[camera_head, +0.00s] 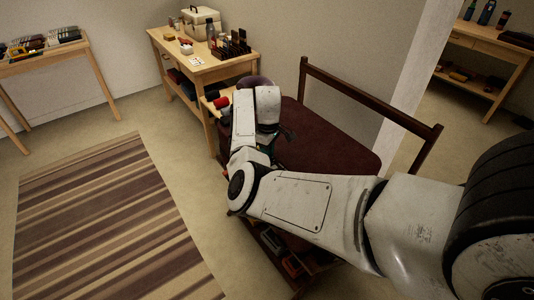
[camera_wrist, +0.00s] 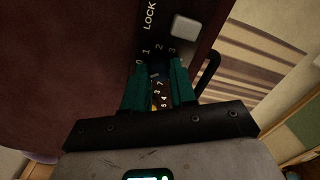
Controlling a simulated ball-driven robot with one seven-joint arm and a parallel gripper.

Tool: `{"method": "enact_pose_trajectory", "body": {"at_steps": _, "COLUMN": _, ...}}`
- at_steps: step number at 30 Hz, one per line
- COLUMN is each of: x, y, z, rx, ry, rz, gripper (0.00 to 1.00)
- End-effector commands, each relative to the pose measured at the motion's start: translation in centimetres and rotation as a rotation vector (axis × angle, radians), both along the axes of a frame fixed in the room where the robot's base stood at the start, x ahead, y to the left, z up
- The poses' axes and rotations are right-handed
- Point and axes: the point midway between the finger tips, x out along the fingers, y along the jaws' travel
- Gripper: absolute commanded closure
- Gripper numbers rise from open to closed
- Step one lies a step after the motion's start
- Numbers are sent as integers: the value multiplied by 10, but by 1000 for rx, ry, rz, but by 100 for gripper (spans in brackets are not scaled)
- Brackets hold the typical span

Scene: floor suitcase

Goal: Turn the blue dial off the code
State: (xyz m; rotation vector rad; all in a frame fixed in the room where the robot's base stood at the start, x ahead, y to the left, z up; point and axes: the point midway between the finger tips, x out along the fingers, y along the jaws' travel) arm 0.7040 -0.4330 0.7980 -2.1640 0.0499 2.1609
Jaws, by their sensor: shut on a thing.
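The dark red suitcase (camera_head: 325,145) lies on a wooden stand in the head view, partly hidden behind my arm. Its side also fills the left of the wrist view (camera_wrist: 60,70). A dark lock panel (camera_wrist: 150,38) there carries the word LOCK, white digits and a pale square button (camera_wrist: 185,27). My gripper (camera_wrist: 159,66) has its teal fingers shut on the blue dial (camera_wrist: 157,70), one on each side. The dial is mostly hidden and dark, so its setting cannot be read. More digits show between the fingers below it.
A black handle (camera_wrist: 208,75) stands out close to the right finger. A wooden table (camera_head: 205,68) with a case and bottles stands behind the suitcase. A striped rug (camera_head: 110,220) covers open floor at the left. A dark wooden rail (camera_head: 365,98) runs behind the suitcase.

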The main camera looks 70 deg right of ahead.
Motion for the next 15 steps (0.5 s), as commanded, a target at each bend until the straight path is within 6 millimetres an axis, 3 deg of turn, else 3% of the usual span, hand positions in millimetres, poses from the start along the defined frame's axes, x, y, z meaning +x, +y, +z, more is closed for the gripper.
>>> {"method": "enact_pose_trajectory", "body": {"at_steps": 8, "x": 0, "y": 0, "z": 2, "rx": 0, "ry": 1, "rz": -65, "gripper": 100}}
{"method": "enact_pose_trajectory", "body": {"at_steps": 15, "x": 0, "y": 0, "z": 2, "rx": 0, "ry": 2, "rz": -231, "gripper": 100}}
